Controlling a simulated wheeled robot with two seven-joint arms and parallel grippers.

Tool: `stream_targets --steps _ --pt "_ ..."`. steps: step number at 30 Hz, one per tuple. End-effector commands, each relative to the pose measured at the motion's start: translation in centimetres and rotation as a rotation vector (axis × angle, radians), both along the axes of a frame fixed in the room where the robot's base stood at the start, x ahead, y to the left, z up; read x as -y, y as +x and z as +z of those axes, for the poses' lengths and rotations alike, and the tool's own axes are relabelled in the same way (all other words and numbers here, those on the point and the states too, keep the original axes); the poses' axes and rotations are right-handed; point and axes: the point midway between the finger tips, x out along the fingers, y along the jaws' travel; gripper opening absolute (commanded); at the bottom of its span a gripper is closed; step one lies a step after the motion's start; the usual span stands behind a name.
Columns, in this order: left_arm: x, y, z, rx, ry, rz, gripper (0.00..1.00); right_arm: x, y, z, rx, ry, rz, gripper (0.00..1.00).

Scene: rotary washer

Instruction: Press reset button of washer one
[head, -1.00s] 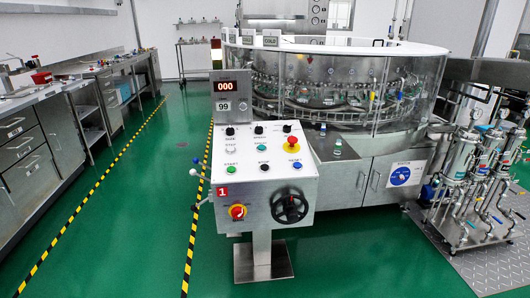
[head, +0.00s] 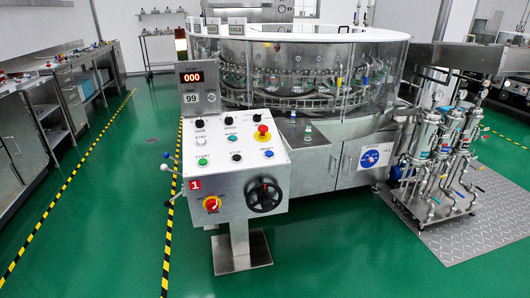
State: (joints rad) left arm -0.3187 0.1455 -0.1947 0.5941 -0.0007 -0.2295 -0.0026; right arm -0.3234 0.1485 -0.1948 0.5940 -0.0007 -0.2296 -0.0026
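The control console (head: 222,168) of washer one stands ahead, left of the picture's middle, on a single steel post. A red mushroom knob on yellow (head: 262,132) sits above the blue button. A display (head: 196,77) reads 000. Neither of my grippers shows in the head view.
The round glass-walled washer (head: 290,75) stands behind the console. Filter cylinders (head: 440,150) stand on a plate at the right. Steel benches (head: 60,105) line the left. Green floor (head: 330,245) is clear before the console, with yellow-black tape (head: 167,235) at its left.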

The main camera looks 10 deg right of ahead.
Motion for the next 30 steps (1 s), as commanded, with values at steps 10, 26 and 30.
stream_targets --steps 10,26,30 --pt "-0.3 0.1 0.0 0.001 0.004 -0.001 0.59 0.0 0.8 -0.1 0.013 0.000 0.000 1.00" --pt "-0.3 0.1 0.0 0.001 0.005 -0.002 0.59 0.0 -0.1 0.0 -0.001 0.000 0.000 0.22" --pt "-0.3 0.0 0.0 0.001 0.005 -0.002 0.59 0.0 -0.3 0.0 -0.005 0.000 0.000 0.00"
